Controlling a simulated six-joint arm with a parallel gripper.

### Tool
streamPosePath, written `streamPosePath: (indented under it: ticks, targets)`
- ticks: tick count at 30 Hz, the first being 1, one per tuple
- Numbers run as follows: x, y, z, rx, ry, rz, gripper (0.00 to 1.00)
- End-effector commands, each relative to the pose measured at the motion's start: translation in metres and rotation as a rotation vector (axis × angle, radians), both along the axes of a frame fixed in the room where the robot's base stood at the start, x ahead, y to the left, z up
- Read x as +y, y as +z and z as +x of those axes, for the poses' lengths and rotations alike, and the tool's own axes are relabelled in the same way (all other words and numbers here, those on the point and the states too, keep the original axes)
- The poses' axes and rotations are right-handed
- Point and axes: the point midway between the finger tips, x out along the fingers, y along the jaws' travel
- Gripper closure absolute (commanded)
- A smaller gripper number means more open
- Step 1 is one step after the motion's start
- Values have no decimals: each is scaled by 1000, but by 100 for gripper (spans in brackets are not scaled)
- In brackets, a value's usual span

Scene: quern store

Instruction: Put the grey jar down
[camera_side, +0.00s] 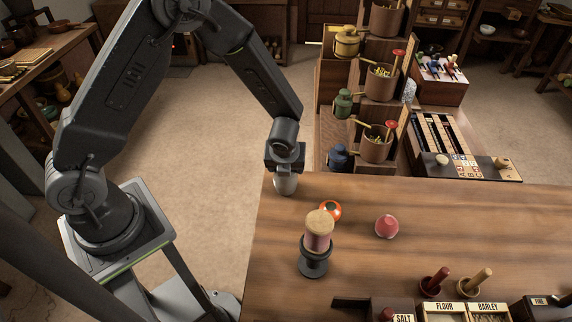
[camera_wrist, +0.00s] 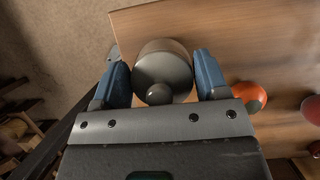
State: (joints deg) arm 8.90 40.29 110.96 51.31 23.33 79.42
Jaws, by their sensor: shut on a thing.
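The grey jar (camera_wrist: 162,65) has a round lid with a small dark knob, seen from above in the wrist view. My gripper (camera_wrist: 162,78) has one blue finger on each side of it and is shut on it. In the side view, the grey jar (camera_side: 286,186) hangs below my gripper (camera_side: 285,168) at the table's far left corner. It looks upright. I cannot tell whether its base touches the table (camera_side: 450,215).
An orange round object (camera_side: 331,211) stands right of the jar, near a pink cylinder with a tan top on a dark stand (camera_side: 318,240). A red round object (camera_side: 386,226) lies farther right. Labelled boxes (camera_side: 440,310) line the front. A stepped rack (camera_side: 335,115) stands behind the table.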

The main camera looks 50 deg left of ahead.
Motion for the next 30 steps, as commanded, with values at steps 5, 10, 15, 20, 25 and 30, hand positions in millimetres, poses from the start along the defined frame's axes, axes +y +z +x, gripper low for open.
streamPosePath:
  ticks: [5, 10, 15, 20, 25, 30]
  targets:
    - [0, -1, 1, -4, 1, -1, 86]
    - [0, -2, 1, -3, 1, 0, 86]
    - [0, -4, 0, -2, 1, 0, 22]
    - [0, -4, 0, -2, 1, 0, 7]
    - [0, -4, 0, -2, 1, 0, 7]
    - [-1, 3, 0, -3, 0, 0, 7]
